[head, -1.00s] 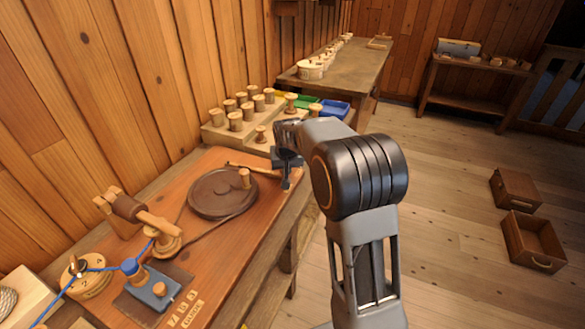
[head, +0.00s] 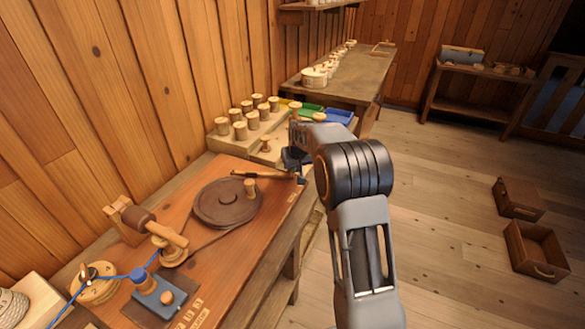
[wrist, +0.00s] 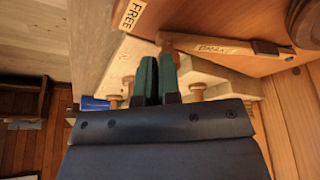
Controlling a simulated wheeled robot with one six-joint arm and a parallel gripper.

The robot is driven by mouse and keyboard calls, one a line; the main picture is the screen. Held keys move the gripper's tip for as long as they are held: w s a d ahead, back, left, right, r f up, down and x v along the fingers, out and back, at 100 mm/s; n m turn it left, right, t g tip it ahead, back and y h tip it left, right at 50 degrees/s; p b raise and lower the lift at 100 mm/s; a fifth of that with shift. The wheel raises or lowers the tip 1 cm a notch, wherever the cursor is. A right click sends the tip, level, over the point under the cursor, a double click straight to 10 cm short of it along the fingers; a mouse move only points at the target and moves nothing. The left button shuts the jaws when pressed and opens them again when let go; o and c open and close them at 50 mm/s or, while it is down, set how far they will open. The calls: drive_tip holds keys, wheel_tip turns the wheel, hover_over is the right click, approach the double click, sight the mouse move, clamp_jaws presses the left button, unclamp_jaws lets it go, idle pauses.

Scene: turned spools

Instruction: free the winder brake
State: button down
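The winder is a dark round disc (head: 228,202) with a wooden knob, on a reddish wooden board. The brake lever (head: 262,176) is a wooden arm at the board's far end. In the wrist view the lever (wrist: 230,47) carries the label BRAKE, and its tapered end points left. A FREE label (wrist: 130,15) lies on the board edge left of that end. My gripper (head: 298,172) is at the lever's outer end, its fingertips mostly hidden in the head view. In the wrist view the green fingers (wrist: 157,76) are close together. The lever end is right at their tips; contact is unclear.
A spool rack (head: 222,131) stands just past the board, with green and blue trays (head: 339,116) beside it. A blue clamp-like block (head: 157,291) and a threaded spool (head: 95,284) are at the near left. Open floor and two wooden boxes (head: 537,250) are at the right.

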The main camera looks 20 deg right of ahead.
drive_tip(key=shift+s+d+f, duration=0.1)
drive_tip(key=shift+f, duration=0.05)
drive_tip(key=shift+s, duration=0.15)
drive_tip(key=s, duration=0.2)
drive_tip(key=s+r+b, duration=0.1)
drive_tip(key=s, duration=0.1)
drive_tip(key=shift+d, duration=0.15)
drive_tip(key=v, duration=0.9)
drive_tip(key=shift+r, duration=0.25)
drive_tip(key=shift+w, duration=0.1)
